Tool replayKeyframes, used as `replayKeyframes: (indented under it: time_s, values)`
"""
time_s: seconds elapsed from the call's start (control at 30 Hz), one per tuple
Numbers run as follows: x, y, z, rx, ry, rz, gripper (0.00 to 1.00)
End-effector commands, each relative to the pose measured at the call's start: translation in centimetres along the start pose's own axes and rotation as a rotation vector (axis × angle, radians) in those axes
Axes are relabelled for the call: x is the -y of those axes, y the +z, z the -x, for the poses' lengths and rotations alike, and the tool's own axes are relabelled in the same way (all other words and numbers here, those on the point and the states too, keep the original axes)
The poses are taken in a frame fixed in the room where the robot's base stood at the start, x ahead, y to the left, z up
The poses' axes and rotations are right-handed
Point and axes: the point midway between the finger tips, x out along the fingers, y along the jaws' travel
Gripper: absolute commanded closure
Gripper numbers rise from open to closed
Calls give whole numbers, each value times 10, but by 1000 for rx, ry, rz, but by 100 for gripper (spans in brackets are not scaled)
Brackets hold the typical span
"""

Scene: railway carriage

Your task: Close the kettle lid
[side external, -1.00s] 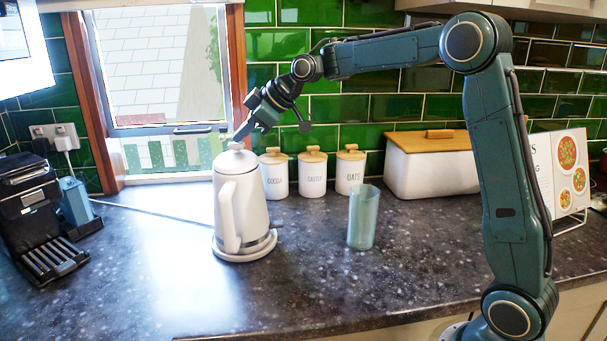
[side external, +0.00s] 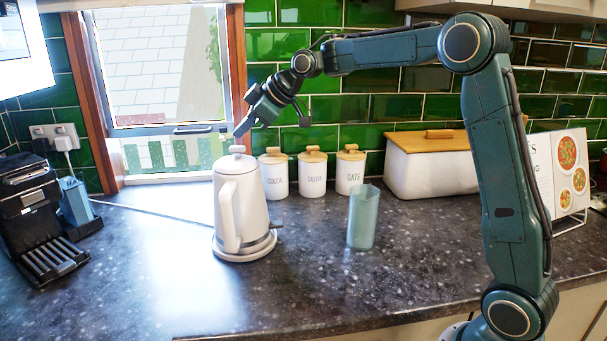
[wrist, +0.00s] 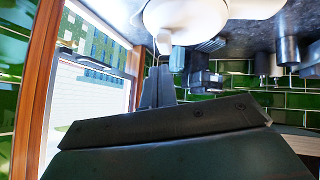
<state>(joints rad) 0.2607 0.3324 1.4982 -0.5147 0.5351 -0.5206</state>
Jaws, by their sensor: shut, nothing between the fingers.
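The white kettle (side external: 240,208) stands upright on its round base on the dark worktop. Its lid (side external: 236,163), with a small knob (side external: 237,149), lies level on top, and I see no gap at the rim. My gripper (side external: 239,132) is shut and empty, pointing down and left just above the knob, apparently clear of it. In the wrist view, the white lid (wrist: 195,18) fills the top middle. Its knob (wrist: 163,43) is just beyond the tips of my shut fingers (wrist: 159,68).
Three white canisters (side external: 312,175) with wooden tops stand behind, to the kettle's right. A pale green tumbler (side external: 362,218) is further right, before a bread bin (side external: 432,170). A black coffee machine (side external: 32,210) stands left. The front worktop is free.

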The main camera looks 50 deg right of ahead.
Motion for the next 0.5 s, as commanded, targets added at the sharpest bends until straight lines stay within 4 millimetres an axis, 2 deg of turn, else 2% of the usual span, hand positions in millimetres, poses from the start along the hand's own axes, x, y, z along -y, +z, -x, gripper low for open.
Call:
replayKeyframes:
  time_s: [0.5]
  values:
    - [-3,-8,7,-2,1,1,100]
